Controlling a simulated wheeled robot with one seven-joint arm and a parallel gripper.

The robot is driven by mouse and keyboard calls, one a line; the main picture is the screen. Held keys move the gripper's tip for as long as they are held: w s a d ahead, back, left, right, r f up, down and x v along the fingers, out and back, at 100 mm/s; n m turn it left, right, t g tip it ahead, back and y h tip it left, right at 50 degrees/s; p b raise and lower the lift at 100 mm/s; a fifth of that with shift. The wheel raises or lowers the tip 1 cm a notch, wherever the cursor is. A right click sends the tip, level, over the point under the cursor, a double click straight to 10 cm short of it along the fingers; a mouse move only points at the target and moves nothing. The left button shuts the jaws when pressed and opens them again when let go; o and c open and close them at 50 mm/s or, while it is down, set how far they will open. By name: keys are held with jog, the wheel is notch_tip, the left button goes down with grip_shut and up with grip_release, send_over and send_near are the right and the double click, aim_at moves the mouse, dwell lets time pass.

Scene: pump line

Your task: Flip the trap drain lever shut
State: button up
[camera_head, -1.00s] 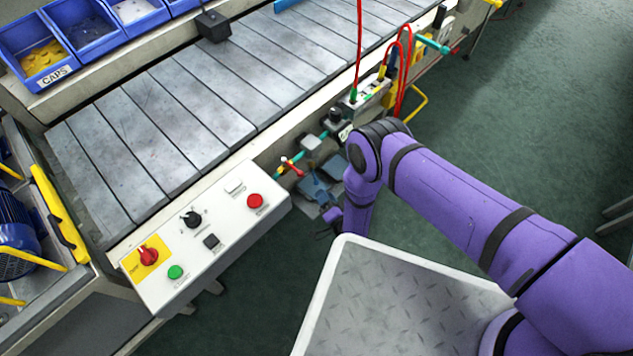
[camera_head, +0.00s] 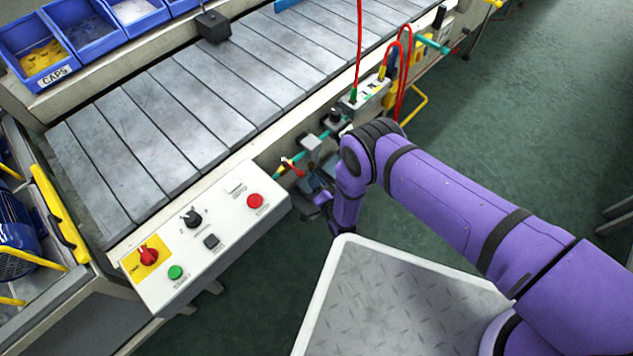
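A small red-handled lever (camera_head: 293,168) sits on the green air pipe (camera_head: 286,164) at the side of the conveyor, just beyond the control box corner. It looks like the trap drain lever, but it is too small to read its position clearly. My gripper (camera_head: 322,199) is at the end of the purple arm, low beside the conveyor, a little below and right of the lever. It appears apart from the lever. Its fingers are dark, small and partly hidden by my wrist, so I cannot tell whether they are open.
A white control box (camera_head: 205,238) with buttons and knobs juts out left of the lever. Grey units (camera_head: 311,142) and a valve block (camera_head: 366,96) with red hoses (camera_head: 404,80) line the conveyor (camera_head: 190,100). Green floor (camera_head: 520,120) is clear at right.

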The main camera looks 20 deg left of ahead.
jog(key=shift+s+a+m+t+h, duration=0.2)
jog(key=shift+a+m+t+h, duration=0.15)
jog(key=shift+m+t+h, duration=0.55)
jog(key=shift+s+a+m+t+h, duration=0.15)
jog(key=shift+a+m+t+h, duration=0.15)
jog(key=shift+m+t+h, duration=0.55)
grip_shut()
jog(key=o, duration=0.8)
grip_release()
jog(key=shift+o, duration=0.2)
jog(key=v, duration=1)
jog(key=shift+s, duration=0.4)
jog(key=shift+d+r, duration=0.15)
